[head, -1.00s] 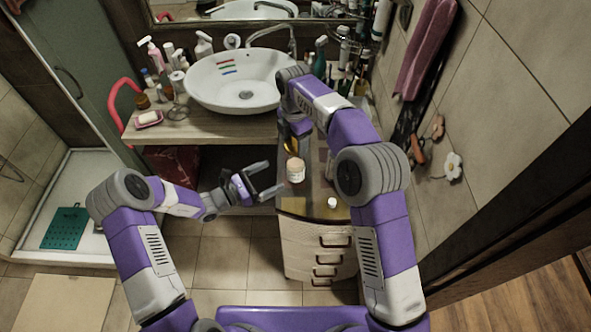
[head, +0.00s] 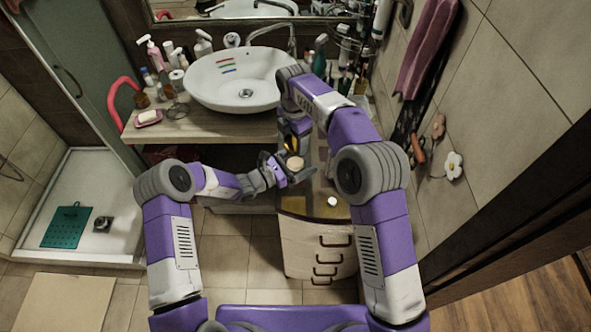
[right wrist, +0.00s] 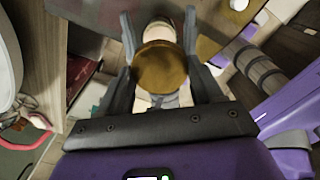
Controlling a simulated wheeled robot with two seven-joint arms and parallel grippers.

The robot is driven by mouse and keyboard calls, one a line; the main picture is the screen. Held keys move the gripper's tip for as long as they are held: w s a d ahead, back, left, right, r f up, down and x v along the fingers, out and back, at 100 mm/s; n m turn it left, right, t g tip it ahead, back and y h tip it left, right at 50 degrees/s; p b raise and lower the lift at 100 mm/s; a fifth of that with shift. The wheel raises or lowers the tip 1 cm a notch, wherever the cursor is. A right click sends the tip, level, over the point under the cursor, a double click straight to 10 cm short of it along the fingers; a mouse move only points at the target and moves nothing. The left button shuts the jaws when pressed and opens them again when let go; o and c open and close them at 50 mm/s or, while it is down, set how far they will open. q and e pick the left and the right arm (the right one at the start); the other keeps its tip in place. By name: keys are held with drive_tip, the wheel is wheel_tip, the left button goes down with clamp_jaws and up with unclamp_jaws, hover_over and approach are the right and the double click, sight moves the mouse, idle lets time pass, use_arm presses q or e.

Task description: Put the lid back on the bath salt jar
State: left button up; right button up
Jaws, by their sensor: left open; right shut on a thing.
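The bath salt jar (head: 296,163) stands on the dark cabinet top, its pale round top facing up. My left gripper (head: 297,175) is at the jar, open, and its fingers hide much of the jar's body. My right gripper (head: 292,141) is shut on the lid, just behind the jar. In the right wrist view the lid (right wrist: 159,68) is a round brown disc between the fingers. Whether the left fingers touch the jar I cannot tell.
A small white round object (head: 332,202) lies near the front of the cabinet top (head: 310,207). The washbasin (head: 240,82) stands on a wooden counter (head: 215,127) with bottles and a soap dish (head: 148,118). A tiled wall bounds the right side.

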use_arm(q)
drive_tip(key=shift+c, duration=0.2)
drive_tip(key=c, duration=1.5)
use_arm(e)
hover_over(295, 161)
drive_tip(key=shift+f, duration=2.5)
drive_tip(key=shift+f, duration=0.1)
drive_tip(key=shift+f, duration=0.8)
drive_tip(key=shift+f, duration=0.3)
drive_tip(key=shift+d+f, duration=0.1)
drive_tip(key=shift+f, duration=0.2)
